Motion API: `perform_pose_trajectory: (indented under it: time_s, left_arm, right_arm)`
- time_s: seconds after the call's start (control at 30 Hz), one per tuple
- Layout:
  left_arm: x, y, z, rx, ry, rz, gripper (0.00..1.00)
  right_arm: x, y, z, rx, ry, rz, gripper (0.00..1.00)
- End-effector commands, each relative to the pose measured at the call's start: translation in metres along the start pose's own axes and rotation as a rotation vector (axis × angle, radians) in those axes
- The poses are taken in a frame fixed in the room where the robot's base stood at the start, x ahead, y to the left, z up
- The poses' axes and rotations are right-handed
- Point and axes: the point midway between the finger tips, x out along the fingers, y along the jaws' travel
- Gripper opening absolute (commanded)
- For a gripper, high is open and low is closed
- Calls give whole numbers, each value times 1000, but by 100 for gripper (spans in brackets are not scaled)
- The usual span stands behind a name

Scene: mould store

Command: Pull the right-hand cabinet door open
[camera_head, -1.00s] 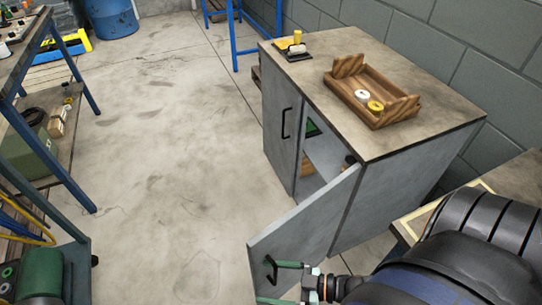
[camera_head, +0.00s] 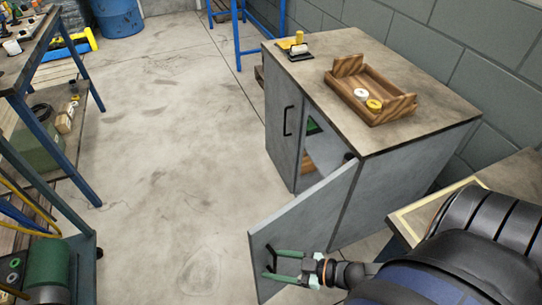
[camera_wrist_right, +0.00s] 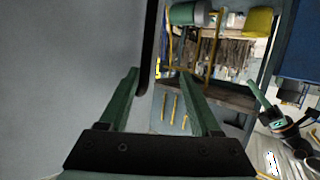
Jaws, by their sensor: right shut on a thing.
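The right-hand cabinet door (camera_head: 305,219) of the grey cabinet stands wide open, swung out toward me from its hinge on the right side. Its black handle (camera_head: 269,250) is near the free edge. My right gripper (camera_head: 271,264) is shut on this handle, its green fingers on either side of it. In the right wrist view, the dark handle (camera_wrist_right: 150,45) runs up between the fingers (camera_wrist_right: 160,75), with the grey door face (camera_wrist_right: 65,70) at left. The left-hand door (camera_head: 283,135) is closed.
On the cabinet top (camera_head: 325,110) stand a wooden tray (camera_head: 345,92) with two rolls and a small dark stand (camera_head: 298,54). Open floor (camera_head: 180,150) lies left of the cabinet. A blue-legged bench (camera_head: 55,125) is at left, another worktop (camera_head: 480,195) at right.

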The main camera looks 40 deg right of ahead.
Motion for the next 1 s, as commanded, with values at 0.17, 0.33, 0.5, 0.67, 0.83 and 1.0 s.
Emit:
perform_pose_trajectory:
  time_s: [0.17, 0.33, 0.5, 0.67, 0.83, 1.0]
  left_arm:
    - [1, 0, -2, 1, 4, 0, 0]
    - [3, -1, -3, 2, 8, 0, 0]
    - [3, -1, -2, 2, 8, 0, 0]
    - [4, -1, -1, 2, 8, 0, 0]
    - [5, -1, 0, 2, 8, 0, 0]
    - [5, 0, 2, 2, 5, 1, 0]
  right_arm:
    - [-12, -6, 6, 6, 0, -25, 27]
    - [-20, 3, 11, 5, -4, -24, 27]
    - [-29, 12, 16, 8, -8, -22, 27]
    - [-36, 22, 18, 6, -7, -18, 27]
    - [-44, 32, 21, 6, -7, -15, 27]
    - [-52, 40, 23, 6, -5, -14, 27]
